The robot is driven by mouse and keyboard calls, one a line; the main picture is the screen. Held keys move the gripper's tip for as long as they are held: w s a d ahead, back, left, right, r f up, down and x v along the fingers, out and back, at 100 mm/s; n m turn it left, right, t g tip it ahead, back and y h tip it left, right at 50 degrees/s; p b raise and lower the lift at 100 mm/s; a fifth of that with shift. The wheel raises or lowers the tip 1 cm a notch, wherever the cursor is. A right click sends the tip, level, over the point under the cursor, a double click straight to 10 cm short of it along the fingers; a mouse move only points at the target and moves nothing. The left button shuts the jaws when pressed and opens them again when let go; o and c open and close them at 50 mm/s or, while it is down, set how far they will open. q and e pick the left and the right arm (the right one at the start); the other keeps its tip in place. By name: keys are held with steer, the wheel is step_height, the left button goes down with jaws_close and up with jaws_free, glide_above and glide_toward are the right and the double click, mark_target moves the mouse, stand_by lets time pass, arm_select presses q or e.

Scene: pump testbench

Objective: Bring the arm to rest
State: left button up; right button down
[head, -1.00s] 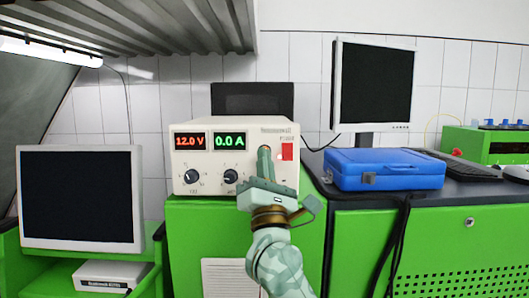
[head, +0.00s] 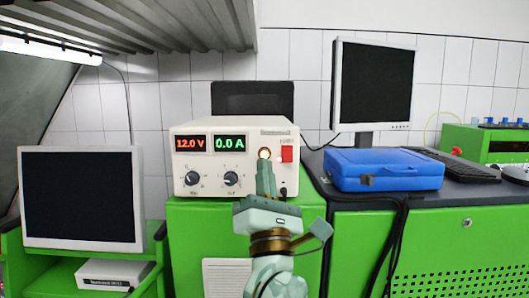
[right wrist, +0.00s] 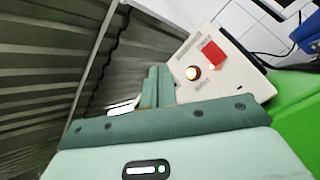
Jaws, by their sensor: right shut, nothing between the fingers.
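My right gripper (head: 265,168) is shut and empty, its fingers pointing up in front of the white power supply (head: 203,158). The supply reads 12.0 V in red and 0.0 A in green. A glowing round lamp (head: 264,154) shows just above my fingertips, beside a red switch (head: 287,154). In the right wrist view, my closed fingers (right wrist: 158,78) stand left of the lit lamp (right wrist: 193,73) and the red switch (right wrist: 213,54), apart from them in the picture. My left gripper is not in view.
The supply stands on a green cabinet (head: 185,240). A blue case (head: 385,170) and a monitor (head: 372,85) are on the dark bench at right. Another monitor (head: 80,195) stands at left. Black cables (head: 400,235) hang at the bench front. A slatted metal overhang (head: 150,20) is above.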

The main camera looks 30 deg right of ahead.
steer(key=shift+s+a, duration=0.1)
steer(key=shift+s, duration=0.05)
stand_by(0.4)
